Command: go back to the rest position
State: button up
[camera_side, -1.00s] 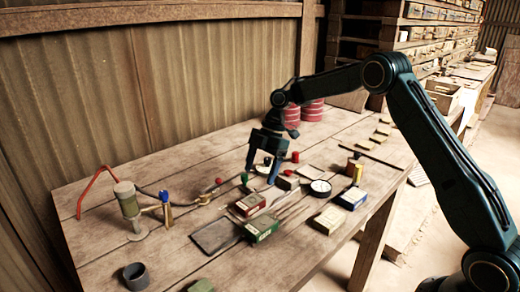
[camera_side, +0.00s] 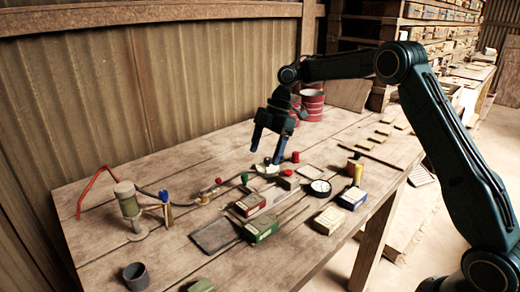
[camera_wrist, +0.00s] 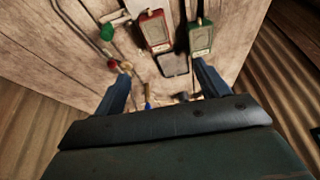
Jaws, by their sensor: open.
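My gripper (camera_side: 266,156) is dark teal with blue fingers and hangs above the back middle of the wooden table. The fingers are apart, with nothing between them. A small white round thing lies on the table below the fingertips in the side view. In the wrist view my gripper (camera_wrist: 160,85) spreads its two fingers wide over the table, and small boxes lie beyond them.
A pump-like device (camera_side: 128,205) stands left. Red cans (camera_side: 313,104) stand behind.

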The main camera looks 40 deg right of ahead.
jog(key=s+a+r+m+t+h, duration=0.1)
jog(key=s+a+r+m, duration=0.1)
jog(key=s+r+m, duration=0.4)
jog(key=s+a+r+m+t+h, duration=0.1)
jog(key=s+a+r+m+t, duration=0.15)
jog(key=s+r, duration=0.6)
jog(key=s+d+f+m+t+h, duration=0.1)
jog(key=s+m, duration=0.3)
jog(key=s, duration=0.7)
jog(key=s+d+f+m+h, duration=0.1)
jog(key=s+f+m, duration=0.3)
jog(key=s, duration=0.7)
jog(key=shift+d+m+t, duration=0.3)
jog(key=shift+m+t, duration=0.05)
